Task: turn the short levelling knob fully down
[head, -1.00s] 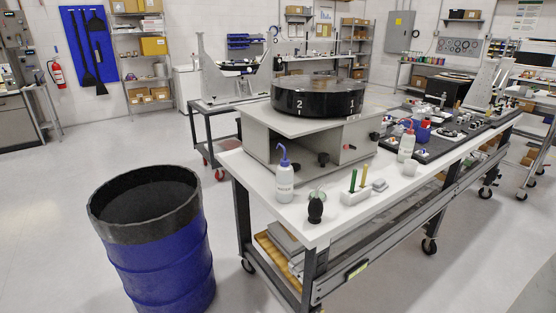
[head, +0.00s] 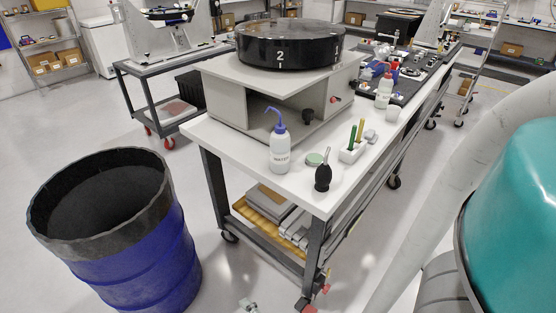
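The mirror fixture is a thick black disc (head: 290,46) marked "2" on its side, resting on a grey open-fronted stand (head: 222,98) on the white bench. A dark knob (head: 308,116) shows under the stand's top at the open front, and a small red knob (head: 335,100) is to its right. I cannot tell which knob is the short levelling knob or how far it is turned. My arm, white and teal, fills the right side of the head view.
A blue drum (head: 140,262) stands on the floor at the lower left. The bench (head: 222,143) carries a blue-capped wash bottle (head: 279,152), a black bulb blower (head: 323,178), and a white holder (head: 352,154) with green and yellow sticks. A wheeled cart (head: 160,66) stands behind.

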